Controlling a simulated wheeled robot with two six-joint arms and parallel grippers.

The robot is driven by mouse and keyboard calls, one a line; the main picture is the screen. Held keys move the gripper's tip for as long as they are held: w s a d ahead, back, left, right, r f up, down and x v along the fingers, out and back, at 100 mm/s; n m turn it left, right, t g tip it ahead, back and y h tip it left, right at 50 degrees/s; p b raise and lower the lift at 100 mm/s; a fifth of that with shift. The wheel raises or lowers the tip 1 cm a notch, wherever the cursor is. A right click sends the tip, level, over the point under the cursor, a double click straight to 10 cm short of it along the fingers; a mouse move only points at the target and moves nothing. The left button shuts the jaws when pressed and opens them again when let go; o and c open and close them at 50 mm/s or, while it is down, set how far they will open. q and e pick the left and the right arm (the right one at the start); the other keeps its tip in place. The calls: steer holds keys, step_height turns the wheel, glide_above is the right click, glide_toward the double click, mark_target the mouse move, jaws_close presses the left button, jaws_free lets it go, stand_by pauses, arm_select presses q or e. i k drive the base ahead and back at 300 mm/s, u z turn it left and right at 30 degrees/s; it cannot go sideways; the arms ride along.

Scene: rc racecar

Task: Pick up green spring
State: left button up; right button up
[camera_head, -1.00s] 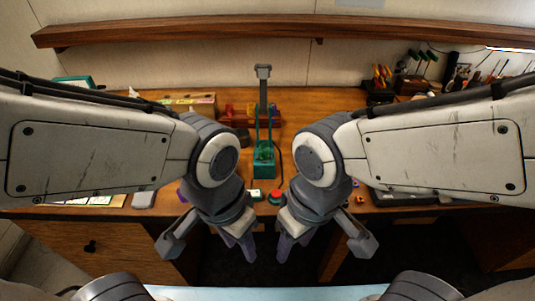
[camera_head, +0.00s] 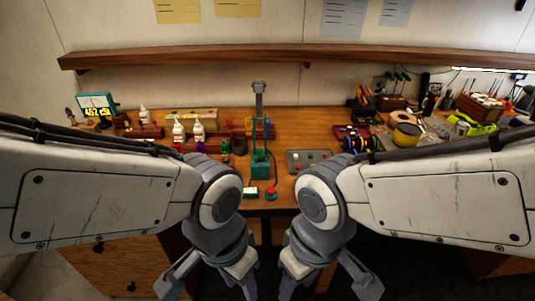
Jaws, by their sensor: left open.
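A small green piece (camera_head: 225,147) stands on the workbench left of the green stand; it may be the green spring, but it is too small to be sure. My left gripper (camera_head: 239,284) is open and empty, low in front of the bench edge and well short of that piece. My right gripper (camera_head: 296,284) mirrors it, also apart from everything, and its fingers look open. Both grippers point down near the bottom of the picture.
The green stand (camera_head: 260,165) rises mid-bench, with a red button (camera_head: 270,192) in front. A grey tray (camera_head: 296,168) with small parts lies to its right. White bottles (camera_head: 198,131) stand at left. The wooden shelf (camera_head: 300,58) crosses the wall behind.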

mark_target(262, 152)
steer(key=u, duration=0.05)
steer(key=i, duration=1.05)
steer(key=u, duration=0.55)
